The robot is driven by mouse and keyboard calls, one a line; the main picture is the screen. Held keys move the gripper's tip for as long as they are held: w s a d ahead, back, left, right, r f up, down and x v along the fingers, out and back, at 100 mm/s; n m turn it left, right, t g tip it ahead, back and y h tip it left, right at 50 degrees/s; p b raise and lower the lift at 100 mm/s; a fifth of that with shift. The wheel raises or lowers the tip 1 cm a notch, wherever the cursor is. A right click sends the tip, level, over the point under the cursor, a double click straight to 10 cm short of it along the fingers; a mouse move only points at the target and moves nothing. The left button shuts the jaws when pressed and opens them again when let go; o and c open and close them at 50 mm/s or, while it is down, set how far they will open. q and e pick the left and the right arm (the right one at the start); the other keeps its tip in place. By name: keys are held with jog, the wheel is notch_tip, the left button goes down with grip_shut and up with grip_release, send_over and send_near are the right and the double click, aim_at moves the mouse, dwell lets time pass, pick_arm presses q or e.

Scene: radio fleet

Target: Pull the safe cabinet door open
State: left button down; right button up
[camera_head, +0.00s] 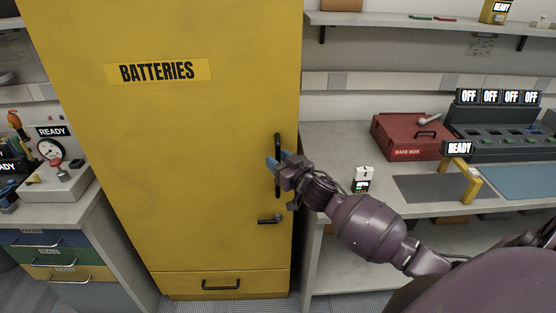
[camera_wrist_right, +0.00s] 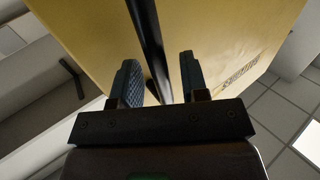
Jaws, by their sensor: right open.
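The yellow safe cabinet (camera_head: 180,130), labelled BATTERIES, stands at the centre left of the head view with its door closed. A dark vertical bar handle (camera_head: 278,146) is on the right side of the door. A small lever handle (camera_head: 269,219) sits below it. My right gripper (camera_head: 279,164) is at the bar handle's lower half. In the right wrist view the open gripper (camera_wrist_right: 160,85) has one finger on each side of the dark bar (camera_wrist_right: 148,40). The fingers look apart from the bar. The left gripper is not in view.
A workbench (camera_head: 330,150) on the right holds a red safe box (camera_head: 408,135), a small battery-like unit (camera_head: 361,180) and a charger rack (camera_head: 500,125). A left bench (camera_head: 70,200) with drawers stands close to the cabinet. A drawer with a handle (camera_head: 221,285) is below the door.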

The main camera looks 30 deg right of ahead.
jog(key=shift+w, duration=0.3)
jog(key=shift+c, duration=0.2)
grip_shut()
jog(key=shift+a, duration=0.1)
